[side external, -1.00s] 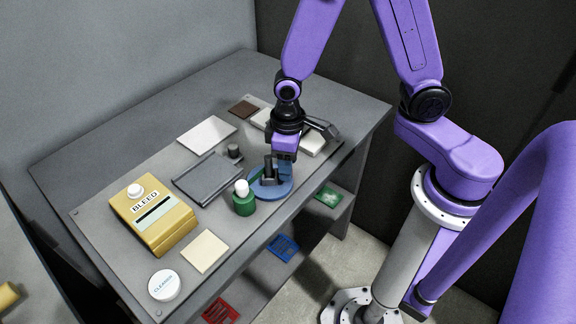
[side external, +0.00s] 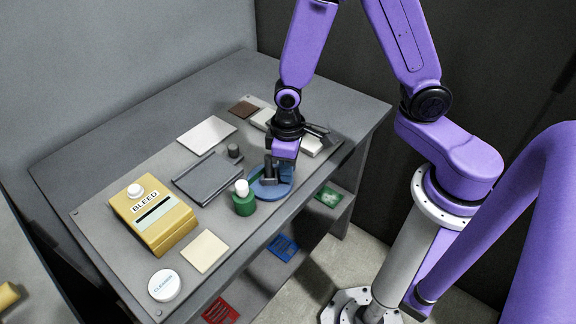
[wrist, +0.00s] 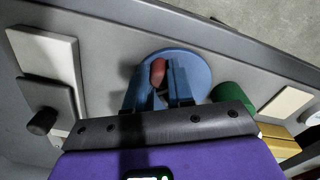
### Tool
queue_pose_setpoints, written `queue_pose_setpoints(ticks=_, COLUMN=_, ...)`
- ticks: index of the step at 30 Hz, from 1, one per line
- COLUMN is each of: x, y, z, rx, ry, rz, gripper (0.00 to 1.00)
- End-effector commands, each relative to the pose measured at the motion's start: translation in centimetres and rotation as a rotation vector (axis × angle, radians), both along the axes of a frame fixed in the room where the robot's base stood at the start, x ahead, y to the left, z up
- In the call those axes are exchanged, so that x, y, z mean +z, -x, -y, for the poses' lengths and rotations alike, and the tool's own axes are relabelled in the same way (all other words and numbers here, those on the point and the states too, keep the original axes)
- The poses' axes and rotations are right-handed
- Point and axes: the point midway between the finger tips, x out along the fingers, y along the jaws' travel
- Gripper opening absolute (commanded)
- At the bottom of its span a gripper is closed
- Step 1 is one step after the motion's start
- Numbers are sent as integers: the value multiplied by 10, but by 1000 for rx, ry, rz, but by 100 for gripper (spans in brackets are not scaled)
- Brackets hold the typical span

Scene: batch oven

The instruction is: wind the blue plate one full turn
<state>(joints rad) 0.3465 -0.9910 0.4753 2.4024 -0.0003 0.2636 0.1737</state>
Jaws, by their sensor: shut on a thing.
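The blue plate (side external: 286,190) is a flat round disc lying on the grey bench near its front edge. In the wrist view the blue plate (wrist: 196,66) shows from above, with a small red-brown knob (wrist: 158,70) standing off its centre. My gripper (side external: 270,178) points down over the plate. The fingers hide part of the knob and the near part of the plate.
A green bottle with a white cap (side external: 243,199) stands close beside the plate. A grey tray (side external: 207,179), a yellow BLEED box (side external: 153,217), a cream pad (side external: 204,251) and a white round tub (side external: 164,285) lie farther left. White blocks (side external: 312,145) sit behind my gripper.

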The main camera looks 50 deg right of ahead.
Motion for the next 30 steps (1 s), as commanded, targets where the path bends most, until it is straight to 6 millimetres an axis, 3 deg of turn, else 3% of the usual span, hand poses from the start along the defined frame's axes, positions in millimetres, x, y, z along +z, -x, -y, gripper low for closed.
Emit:
queue_pose_setpoints(ticks=11, x=0, y=3, z=-4, rx=-96, ry=0, rz=0, gripper=0)
queue_pose_setpoints(ticks=30, x=0, y=9, z=-16, rx=-412, ry=0, rz=0, gripper=0)
